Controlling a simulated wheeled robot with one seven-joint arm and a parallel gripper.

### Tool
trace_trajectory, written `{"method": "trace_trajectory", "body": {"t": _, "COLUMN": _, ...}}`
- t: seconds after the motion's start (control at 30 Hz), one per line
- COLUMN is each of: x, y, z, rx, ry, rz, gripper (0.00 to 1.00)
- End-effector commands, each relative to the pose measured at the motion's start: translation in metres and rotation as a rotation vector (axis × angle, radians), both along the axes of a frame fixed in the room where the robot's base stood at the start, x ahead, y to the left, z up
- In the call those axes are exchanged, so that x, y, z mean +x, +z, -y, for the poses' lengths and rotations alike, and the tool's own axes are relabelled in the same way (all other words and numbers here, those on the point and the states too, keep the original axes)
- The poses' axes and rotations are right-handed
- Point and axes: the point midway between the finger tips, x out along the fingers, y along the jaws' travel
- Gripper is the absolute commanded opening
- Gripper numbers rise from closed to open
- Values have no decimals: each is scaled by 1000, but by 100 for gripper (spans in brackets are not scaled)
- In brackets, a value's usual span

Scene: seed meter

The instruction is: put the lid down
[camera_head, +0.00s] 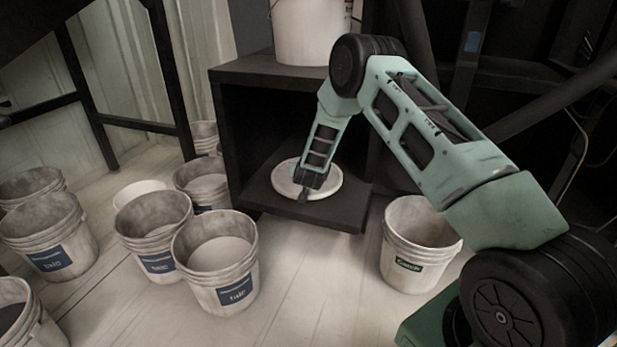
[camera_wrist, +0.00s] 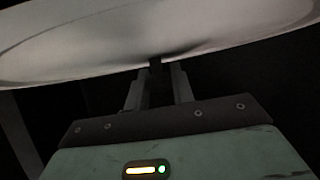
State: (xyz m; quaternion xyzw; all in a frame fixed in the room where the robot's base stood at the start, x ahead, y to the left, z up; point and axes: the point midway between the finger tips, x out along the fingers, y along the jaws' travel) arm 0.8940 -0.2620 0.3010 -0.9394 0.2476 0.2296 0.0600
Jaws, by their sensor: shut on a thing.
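A round whitish lid (camera_head: 325,183) is at the open lower compartment of a dark cabinet in the head view, over its bottom board. My gripper (camera_head: 304,194) is shut on the lid's near edge. In the wrist view the lid (camera_wrist: 90,40) spans the top of the picture, and my gripper (camera_wrist: 157,72) has its dark fingers at the rim. I cannot tell whether the lid touches the board or hangs just above it.
The dark cabinet (camera_head: 240,76) has a large white bucket (camera_head: 305,30) on top. A bucket with a green label (camera_head: 415,235) stands open on the floor at right. The floor between is clear.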

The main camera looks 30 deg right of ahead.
Motion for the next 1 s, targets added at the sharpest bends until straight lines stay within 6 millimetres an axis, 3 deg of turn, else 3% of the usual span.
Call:
{"method": "trace_trajectory", "body": {"t": 0.03, "x": -1, "y": -14, "z": -3, "rx": 1, "ry": 1, "rz": -1, "gripper": 0}}
{"method": "trace_trajectory", "body": {"t": 0.1, "x": -2, "y": -18, "z": -5, "rx": 1, "ry": 1, "rz": -1, "gripper": 0}}
{"method": "trace_trajectory", "body": {"t": 0.47, "x": -2, "y": -19, "z": -5, "rx": 0, "ry": 0, "rz": 0, "gripper": 0}}
{"method": "trace_trajectory", "body": {"t": 0.5, "x": -2, "y": -19, "z": -5, "rx": 0, "ry": 0, "rz": -1, "gripper": 30}}
{"method": "trace_trajectory", "body": {"t": 0.57, "x": -2, "y": -19, "z": -5, "rx": 0, "ry": 0, "rz": -1, "gripper": 46}}
{"method": "trace_trajectory", "body": {"t": 0.9, "x": -2, "y": -15, "z": -5, "rx": 1, "ry": 0, "rz": 0, "gripper": 46}}
{"method": "trace_trajectory", "body": {"t": 1.0, "x": -10, "y": -9, "z": -10, "rx": 1, "ry": 0, "rz": -2, "gripper": 46}}
